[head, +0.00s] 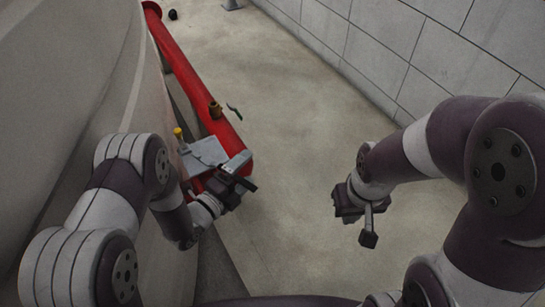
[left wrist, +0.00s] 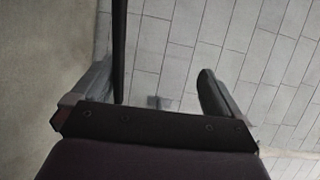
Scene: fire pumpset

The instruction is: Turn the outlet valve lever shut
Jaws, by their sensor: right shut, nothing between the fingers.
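I cannot tell for sure whether this is the outlet valve. My left gripper (head: 246,173) is below the valve in the picture, near the pipe's near end and apart from the lever. In the left wrist view the left gripper's fingers (left wrist: 164,85) are spread with nothing between them. My right gripper (head: 367,222) is shut and empty over the bare floor, well right of the pipe. The valve does not show in the left wrist view.
A grey box (head: 206,152) and a yellow-topped fitting (head: 178,134) sit beside the pipe, close to my left gripper. A large pale curved surface (head: 60,90) fills the left side. A block wall (head: 400,45) runs along the right. The floor (head: 300,130) between is clear.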

